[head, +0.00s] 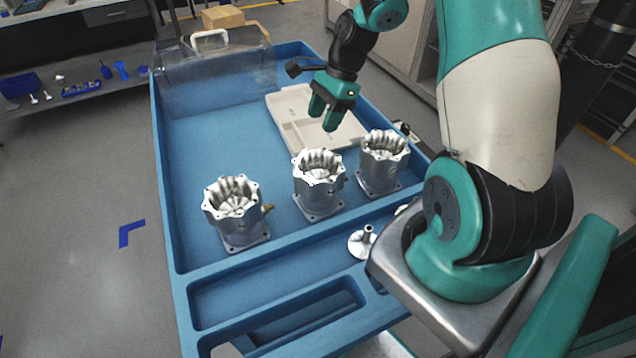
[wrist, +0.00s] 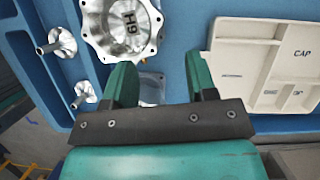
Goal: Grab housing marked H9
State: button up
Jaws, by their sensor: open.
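The housing marked H9 (wrist: 125,25) is a silver, scalloped, open-topped metal part at the top of the wrist view, its mark readable inside. By the layout it appears to be the middle housing (head: 320,182) of three in the head view, where no mark is readable. It stands upright on the blue bench top. My gripper (head: 323,116) is open and empty, pointing down above the beige tray, behind the row of housings. In the wrist view my fingers (wrist: 160,68) are apart, with H9 beyond the left finger and not between them.
Other housings stand at left (head: 234,210) and right (head: 384,160); the right one's base (wrist: 152,88) shows partly between my fingers. The beige tray (wrist: 235,75) lies behind. A flanged stem part (head: 362,243) sits in front. The bench's left rear is clear before a transparent cover (head: 215,80).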

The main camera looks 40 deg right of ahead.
aim_at(310, 152)
jog(key=x, duration=0.4)
jog(key=shift+s+a+p+x, duration=0.15)
jog(key=shift+p+x, duration=0.25)
jog(key=shift+x, duration=0.95)
jog(key=shift+s+a+p+x, duration=0.15)
jog(key=shift+p+x, duration=0.25)
jog(key=shift+x, duration=1)
jog(key=shift+r, duration=0.1)
jog(key=shift+c, duration=0.2)
grip_shut()
